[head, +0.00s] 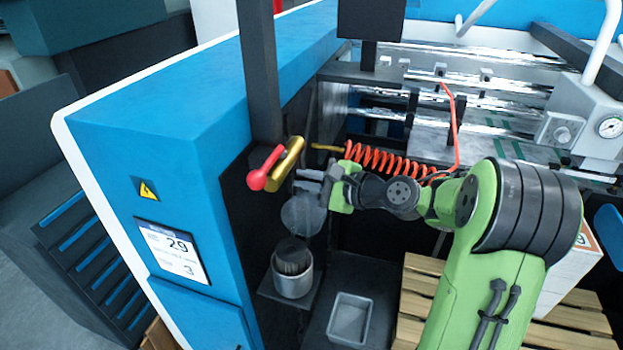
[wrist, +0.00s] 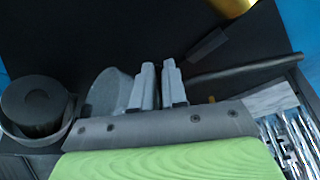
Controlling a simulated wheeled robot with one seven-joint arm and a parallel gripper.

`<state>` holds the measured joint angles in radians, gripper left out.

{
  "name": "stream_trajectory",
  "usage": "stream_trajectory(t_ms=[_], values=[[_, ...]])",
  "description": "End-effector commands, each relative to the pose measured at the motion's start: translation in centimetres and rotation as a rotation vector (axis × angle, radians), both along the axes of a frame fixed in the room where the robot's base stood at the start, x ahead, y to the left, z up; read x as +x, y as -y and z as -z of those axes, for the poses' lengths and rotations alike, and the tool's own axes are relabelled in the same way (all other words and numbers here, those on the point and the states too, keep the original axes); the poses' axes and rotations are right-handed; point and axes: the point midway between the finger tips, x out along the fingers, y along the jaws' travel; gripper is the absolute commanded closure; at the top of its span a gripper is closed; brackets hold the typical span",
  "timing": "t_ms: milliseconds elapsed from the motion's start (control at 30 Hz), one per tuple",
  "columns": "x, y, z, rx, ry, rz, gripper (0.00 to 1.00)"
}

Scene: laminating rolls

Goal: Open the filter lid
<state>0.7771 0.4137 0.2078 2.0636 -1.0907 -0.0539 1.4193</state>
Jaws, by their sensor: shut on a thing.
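The filter lid (head: 303,214) is a round grey disc. It stands tilted up on edge, above and apart from the filter housing (head: 292,284), a light grey cup with a dark filter element exposed inside. My gripper (head: 311,182) is at the lid's upper edge, shut on it. In the wrist view the lid (wrist: 108,92) lies beside and partly behind the left finger of my gripper (wrist: 158,80). The open housing (wrist: 38,110) is at the far left there. The exact grip contact is hidden by the fingers.
A red-handled brass valve (head: 275,167) is just above and left of my gripper. A coiled orange hose (head: 378,160) runs behind my arm. A grey tray (head: 349,318) is on the lower right shelf. The blue machine cabinet (head: 170,190) bounds the left side.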

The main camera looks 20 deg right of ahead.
Motion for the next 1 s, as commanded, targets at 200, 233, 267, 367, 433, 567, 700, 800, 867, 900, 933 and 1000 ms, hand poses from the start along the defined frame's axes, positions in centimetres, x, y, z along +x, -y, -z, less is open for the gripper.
stream_trajectory(t_ms=[200,233,267,367,433,567,700,800,867,900,933,1000], values=[[-0.2,-0.8,0.4,0.006,-0.013,-0.022,0.67],[-0.2,-0.7,0.4,0.006,-0.013,-0.02,0.67],[-0.2,-0.7,0.3,0.006,-0.012,-0.02,0.67],[-0.2,-0.6,0.3,0.004,-0.01,-0.018,0.67],[-0.2,-0.5,0.3,0.003,-0.009,-0.015,0.67],[-0.5,0.0,0.1,0.002,-0.008,-0.009,0.67],[-2.7,1.8,-0.5,0.0,-0.007,-0.004,0.67],[-4.9,3.6,-1.2,-0.002,-0.007,-0.002,0.67],[-6.3,4.5,-1.7,0.0,-0.007,-0.005,0.67],[-7.2,5.2,-2.0,0.0,-0.008,-0.006,0.67],[-7.9,5.7,-2.2,0.0,-0.007,-0.005,0.67],[-9.5,6.8,-2.8,0.001,-0.007,-0.007,0.67]])
